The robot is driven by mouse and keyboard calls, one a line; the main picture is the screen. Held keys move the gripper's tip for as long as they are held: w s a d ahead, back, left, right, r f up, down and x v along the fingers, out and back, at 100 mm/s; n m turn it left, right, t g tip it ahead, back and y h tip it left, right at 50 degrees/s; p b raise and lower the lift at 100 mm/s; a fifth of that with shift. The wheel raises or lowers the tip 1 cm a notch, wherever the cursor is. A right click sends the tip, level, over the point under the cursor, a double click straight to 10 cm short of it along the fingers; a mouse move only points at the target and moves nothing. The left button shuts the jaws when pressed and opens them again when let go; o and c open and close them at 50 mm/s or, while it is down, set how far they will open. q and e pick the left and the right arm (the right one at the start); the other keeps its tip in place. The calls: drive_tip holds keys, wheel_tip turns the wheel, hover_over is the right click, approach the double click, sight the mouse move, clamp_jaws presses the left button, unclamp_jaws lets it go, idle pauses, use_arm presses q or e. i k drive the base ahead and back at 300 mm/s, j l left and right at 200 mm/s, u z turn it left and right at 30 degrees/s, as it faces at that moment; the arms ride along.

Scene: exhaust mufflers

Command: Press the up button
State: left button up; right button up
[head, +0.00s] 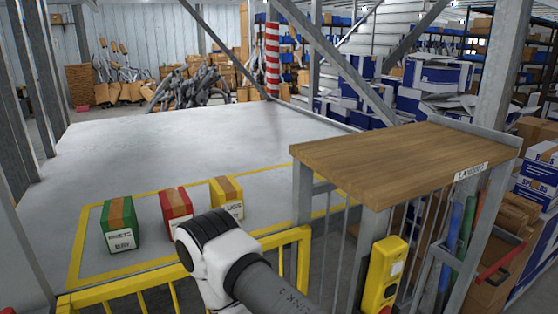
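A yellow control box (385,275) is fixed upright to the grey frame below the wooden shelf, at the lower right in the head view. A small pale patch (397,268) shows on its side. I cannot make out an up button or any arrow marking on it. One of my arms crosses the bottom middle, to the left of the box, with a white joint and a dark grey link. Neither of my grippers shows in this view.
A yellow railing (283,240) runs along the front of a grey platform (200,140). Green (120,236), red (168,218) and yellow (223,208) boxes stand on it. The wooden shelf (400,160) juts out above the control box. Cartons (440,75) crowd the right.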

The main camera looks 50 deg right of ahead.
sight(396, 267)
drive_tip(key=z, duration=2.15)
drive_tip(key=k, duration=0.05)
